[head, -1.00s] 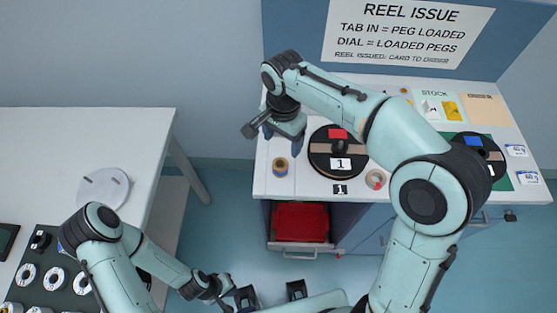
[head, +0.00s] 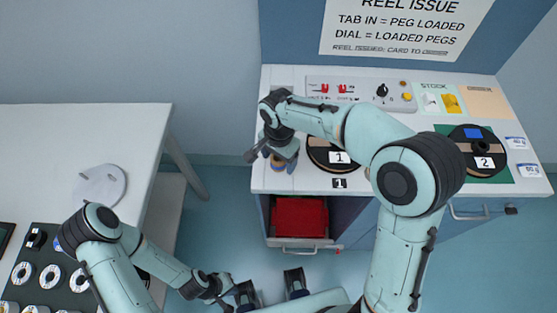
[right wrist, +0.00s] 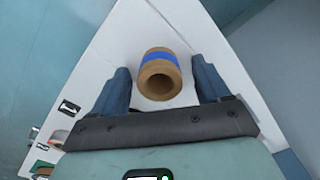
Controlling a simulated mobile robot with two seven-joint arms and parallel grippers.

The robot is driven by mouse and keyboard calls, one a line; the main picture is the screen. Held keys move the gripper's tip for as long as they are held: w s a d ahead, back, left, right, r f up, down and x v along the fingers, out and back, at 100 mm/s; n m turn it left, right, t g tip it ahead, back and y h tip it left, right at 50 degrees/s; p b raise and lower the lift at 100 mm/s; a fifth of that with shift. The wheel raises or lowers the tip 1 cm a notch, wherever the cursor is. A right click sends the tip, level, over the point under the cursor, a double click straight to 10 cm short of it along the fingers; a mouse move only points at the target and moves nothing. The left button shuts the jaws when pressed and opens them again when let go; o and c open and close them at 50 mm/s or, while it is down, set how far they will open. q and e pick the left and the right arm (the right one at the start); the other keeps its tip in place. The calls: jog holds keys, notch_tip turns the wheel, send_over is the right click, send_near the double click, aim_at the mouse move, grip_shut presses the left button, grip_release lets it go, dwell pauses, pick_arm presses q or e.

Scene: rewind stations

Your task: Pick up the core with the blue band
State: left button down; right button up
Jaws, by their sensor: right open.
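The core with the blue band is a short tan tube. In the right wrist view the core (right wrist: 160,84) sits between the two fingers of my right gripper (right wrist: 160,68), with a gap on each side. Its open end faces the camera and the blue band shows beyond it. In the head view the core (head: 279,164) is partly hidden under my right gripper (head: 281,158), at the left of the reel bench. My right gripper is open. My left gripper (head: 270,288) is open and empty, low in the head view, away from the core.
Reel 1 (head: 322,163) lies close right of my right gripper, partly behind my arm. Reel 2 (head: 467,165) lies on a green mat at the right. A switch panel (head: 360,92) stands behind. A red bin (head: 300,218) is below the bench. The left table (head: 80,140) has free room.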

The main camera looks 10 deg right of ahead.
jog(key=shift+c, duration=0.3)
jog(key=c, duration=1)
jog(key=shift+c, duration=0.2)
